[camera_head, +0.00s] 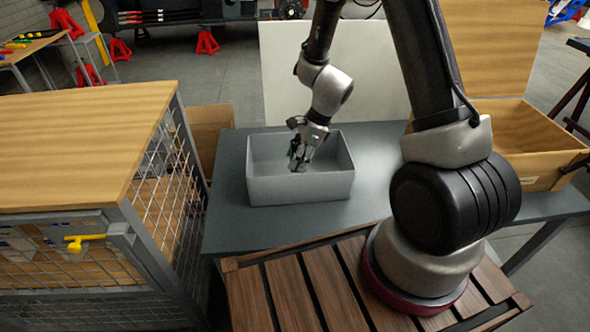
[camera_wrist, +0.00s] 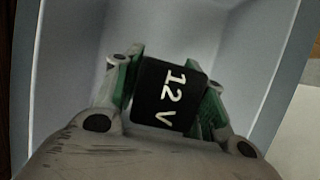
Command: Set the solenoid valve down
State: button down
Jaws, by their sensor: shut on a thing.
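In the wrist view, the solenoid valve shows as a black block (camera_wrist: 170,92) marked "12V". My gripper (camera_wrist: 168,95) is shut on it, with a green-padded finger on each side. In the head view, my gripper (camera_head: 299,158) points down over a grey open-topped bin (camera_head: 300,190) on the dark table. Its fingertips show against the inside of the bin. The valve is too small and dark to make out clearly in the head view. The bin's pale inner walls (camera_wrist: 70,60) surround the gripper in the wrist view. Whether the valve touches the bin floor cannot be told.
The dark grey table (camera_head: 228,200) carries the bin. An open wooden box (camera_head: 515,140) stands at the right. A mesh cage with a wooden top (camera_head: 80,140) stands at the left. A pale upright panel (camera_head: 285,75) is behind the bin.

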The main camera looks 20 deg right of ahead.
jog(key=shift+f, duration=2.45)
jog(key=shift+f, duration=0.1)
jog(key=c, duration=0.9)
grip_release()
jog(key=shift+o, duration=0.2)
jog(key=s+d+r+n, duration=0.3)
jog(key=r, duration=0.6)
jog(key=s+d+r+n+t+h, duration=0.1)
jog(key=s+d+r+n, duration=0.2)
jog(key=r, duration=0.7)
jog(key=s+d+r+n, duration=0.2)
jog(key=s+r+n, duration=0.15)
jog(key=r, duration=0.55)
jog(key=s+d+r+n+t+h, duration=0.1)
jog(key=s+d+r+n, duration=0.2)
jog(key=s+r+n, duration=0.1)
jog(key=s+d+r+n+t+h, duration=0.1)
jog(key=s+d+r+n, duration=0.3)
jog(key=s, duration=0.5)
jog(key=r+n+h, duration=0.1)
jog(key=n, duration=0.1)
jog(key=shift+s+r+n, duration=0.2)
jog(key=shift+n, duration=0.15)
